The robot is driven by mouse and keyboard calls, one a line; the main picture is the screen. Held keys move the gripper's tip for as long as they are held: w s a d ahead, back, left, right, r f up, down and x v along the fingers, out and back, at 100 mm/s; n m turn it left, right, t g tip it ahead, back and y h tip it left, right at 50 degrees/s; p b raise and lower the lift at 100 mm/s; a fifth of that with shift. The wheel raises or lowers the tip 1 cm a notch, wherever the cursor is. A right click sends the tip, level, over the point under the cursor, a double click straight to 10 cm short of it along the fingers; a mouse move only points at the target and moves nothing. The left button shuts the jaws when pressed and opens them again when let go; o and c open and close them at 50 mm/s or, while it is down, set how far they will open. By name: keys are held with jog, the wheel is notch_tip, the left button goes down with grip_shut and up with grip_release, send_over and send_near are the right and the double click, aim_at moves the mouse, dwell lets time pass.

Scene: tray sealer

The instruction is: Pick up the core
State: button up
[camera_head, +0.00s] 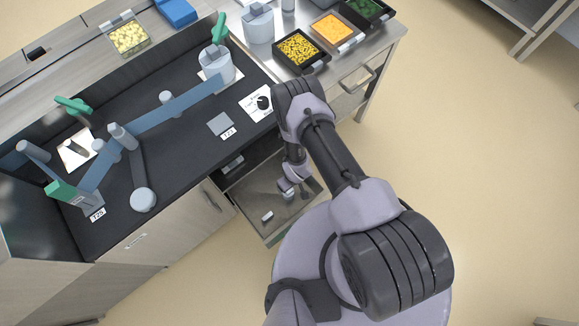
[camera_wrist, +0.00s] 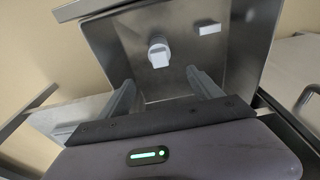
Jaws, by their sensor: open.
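A pale grey round piece with a blocky tab, which looks like the core (camera_wrist: 159,53), is on the metal floor of an open drawer (camera_wrist: 110,48). A small white block (camera_wrist: 208,28) lies to its right in the wrist view. In the head view the open drawer (camera_head: 246,212) is below the counter, with the white block (camera_head: 267,216) in it. My gripper (camera_wrist: 164,88) is open and empty, its two fingers pointing into the drawer. The core shows beyond and between the fingertips, apart from them. In the head view my wrist partly hides this spot.
The drawer walls stand close around my gripper. Above is the black worktop (camera_head: 185,185) with a blue bar, a grey pot (camera_head: 219,68) and green-handled parts. Food trays (camera_head: 300,50) stand on the steel counter.

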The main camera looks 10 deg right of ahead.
aim_at(288, 193)
jog(key=f+b, duration=0.1)
jog(key=f, duration=0.2)
jog(key=f+b, duration=0.1)
jog(key=f, duration=0.2)
jog(key=f+b, duration=0.2)
jog(key=f, duration=0.1)
jog(key=shift+w+a+f, duration=0.25)
jog(key=shift+w+a, duration=0.15)
notch_tip(288, 193, down, 5)
jog(key=b, duration=0.3)
jog(key=shift+w+f+b, duration=0.1)
jog(key=shift+w+b, duration=0.05)
jog(key=shift+b, duration=0.25)
jog(key=shift+r, duration=0.2)
jog(key=c, duration=1.5)
